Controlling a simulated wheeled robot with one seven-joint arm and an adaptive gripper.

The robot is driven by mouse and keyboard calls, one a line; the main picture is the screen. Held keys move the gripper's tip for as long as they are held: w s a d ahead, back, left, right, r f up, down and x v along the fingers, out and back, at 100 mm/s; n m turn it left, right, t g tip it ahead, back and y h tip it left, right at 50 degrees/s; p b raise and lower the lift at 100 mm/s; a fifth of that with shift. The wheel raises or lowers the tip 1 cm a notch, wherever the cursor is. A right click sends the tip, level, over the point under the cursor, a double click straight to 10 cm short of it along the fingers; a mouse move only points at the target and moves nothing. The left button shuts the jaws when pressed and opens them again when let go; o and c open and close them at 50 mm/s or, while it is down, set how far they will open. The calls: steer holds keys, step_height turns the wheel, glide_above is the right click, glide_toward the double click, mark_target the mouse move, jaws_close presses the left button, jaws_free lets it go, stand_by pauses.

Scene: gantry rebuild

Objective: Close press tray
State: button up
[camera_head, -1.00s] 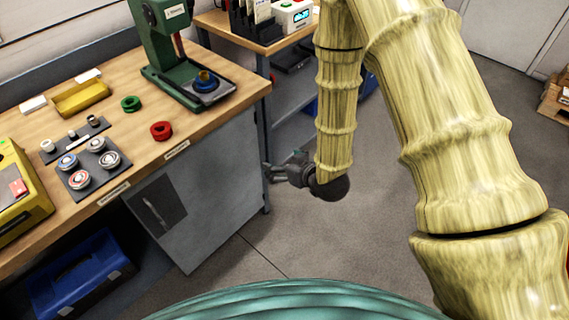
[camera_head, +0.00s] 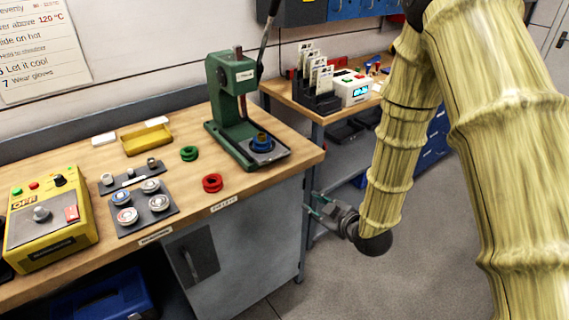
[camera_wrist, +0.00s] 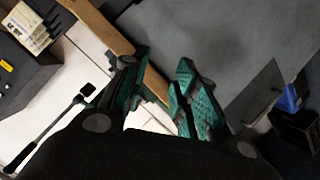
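The green press (camera_head: 232,100) stands on the workbench in the head view, its black lever slanting up. Its dark grey tray (camera_head: 279,154) sticks out at the base toward the bench's right front corner. A blue ring-shaped holder with a brass-coloured piece (camera_head: 261,142) sits on the tray. My gripper (camera_head: 312,207) is in front of the bench's right end, below the bench top, apart from the tray. In the wrist view my gripper (camera_wrist: 160,92) has its green-padded fingers spread with nothing visibly held. The tray cannot be clearly made out there.
A yellow control box (camera_head: 50,225) and a dark pad with several round parts (camera_head: 145,222) are further left. A second table (camera_head: 290,98) with a card rack stands behind. Open floor lies right of the bench.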

mark_target(281, 156)
steer(key=shift+w+a+r+n+y+b, duration=0.55)
steer(key=shift+w+a+r+n, duration=0.65)
steer(key=shift+r+n, duration=1.7)
steer(key=shift+w+a+r+n+y+b, duration=0.35)
steer(key=shift+w+a+r+n+y, duration=0.65)
steer(key=shift+r+n, duration=1.9)
steer(key=shift+n+t+h, duration=0.25)
steer(key=shift+n+t, duration=0.15)
steer(key=shift+n, duration=0.1)
steer(key=x, duration=0.3)
steer(key=p+x, duration=0.1)
steer(key=x, duration=0.3)
steer(key=f+p+x, duration=0.1)
steer(key=x, duration=0.2)
steer(key=shift+w, duration=0.3)
jaws_close()
